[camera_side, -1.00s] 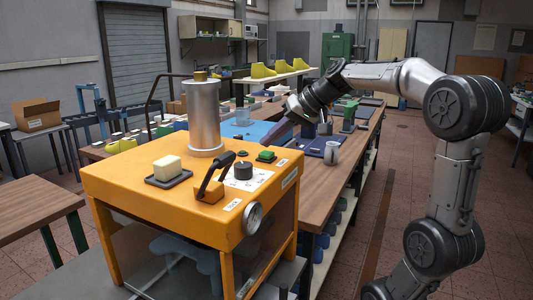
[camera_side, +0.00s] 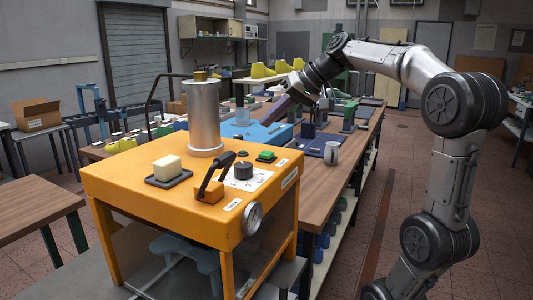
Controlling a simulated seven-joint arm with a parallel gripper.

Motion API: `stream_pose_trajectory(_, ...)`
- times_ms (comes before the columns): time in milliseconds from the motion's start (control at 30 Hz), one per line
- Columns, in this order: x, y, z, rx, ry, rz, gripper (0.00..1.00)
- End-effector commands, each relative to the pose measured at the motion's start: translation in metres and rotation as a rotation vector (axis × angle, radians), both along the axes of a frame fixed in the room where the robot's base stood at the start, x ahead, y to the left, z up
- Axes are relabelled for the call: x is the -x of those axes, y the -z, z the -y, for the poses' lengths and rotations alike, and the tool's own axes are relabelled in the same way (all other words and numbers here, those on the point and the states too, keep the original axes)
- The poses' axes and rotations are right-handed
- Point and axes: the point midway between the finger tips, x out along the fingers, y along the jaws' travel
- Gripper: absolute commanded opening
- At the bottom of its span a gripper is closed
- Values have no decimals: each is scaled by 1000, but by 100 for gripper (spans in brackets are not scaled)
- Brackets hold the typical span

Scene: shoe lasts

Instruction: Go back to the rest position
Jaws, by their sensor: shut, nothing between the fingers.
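My gripper (camera_side: 270,116) is at the end of my raised arm, above the long wooden workbench (camera_side: 328,180). It points down and to the left, behind the orange machine (camera_side: 150,205) as seen from here. Its dark fingers are shut and nothing shows between them. They appear clear of the bench top, over the area of a blue box-like thing (camera_side: 262,135), but the exact gap cannot be told.
The orange machine carries a metal cylinder (camera_side: 205,120), a black lever (camera_side: 216,178) and a cream block (camera_side: 167,166) on a dark tray. Yellow lasts (camera_side: 263,70) stand farther back.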

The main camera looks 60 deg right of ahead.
Motion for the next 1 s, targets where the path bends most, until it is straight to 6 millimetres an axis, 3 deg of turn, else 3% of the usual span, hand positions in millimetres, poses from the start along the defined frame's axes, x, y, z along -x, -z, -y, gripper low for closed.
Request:
stream_pose_trajectory(667, -3, -1, -7, 1, -20, 2, 0)
stream_pose_trajectory(767, -6, -11, -37, 22, -89, 24, 0)
stream_pose_trajectory(833, -2, -12, -72, 38, -168, 27, 0)
stream_pose_trajectory(1000, 41, 22, -154, 121, -361, -37, 0)
